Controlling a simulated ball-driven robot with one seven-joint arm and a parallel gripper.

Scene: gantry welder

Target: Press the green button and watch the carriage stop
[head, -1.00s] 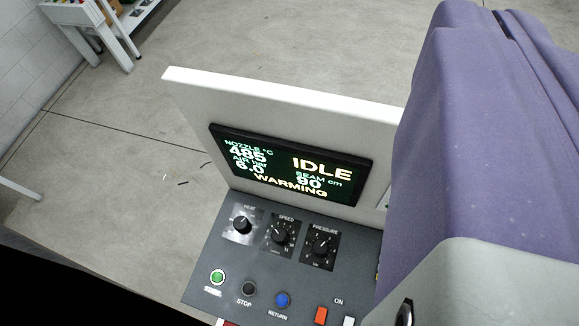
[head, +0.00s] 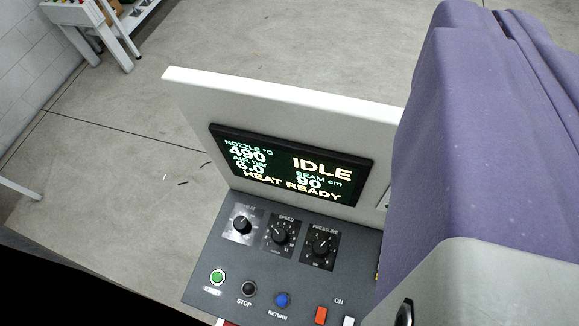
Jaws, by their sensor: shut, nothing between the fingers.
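The green button (head: 217,277) sits at the lower left of the dark control panel (head: 215,240), with a label under it that is hard to read. I cannot make out the carriage as such.
Beside the green button are a black STOP button (head: 248,288) and a blue RETURN button (head: 282,299). Above are HEAT (head: 242,225), SPEED and PRESSURE knobs. An orange-red switch (head: 321,315) is below.

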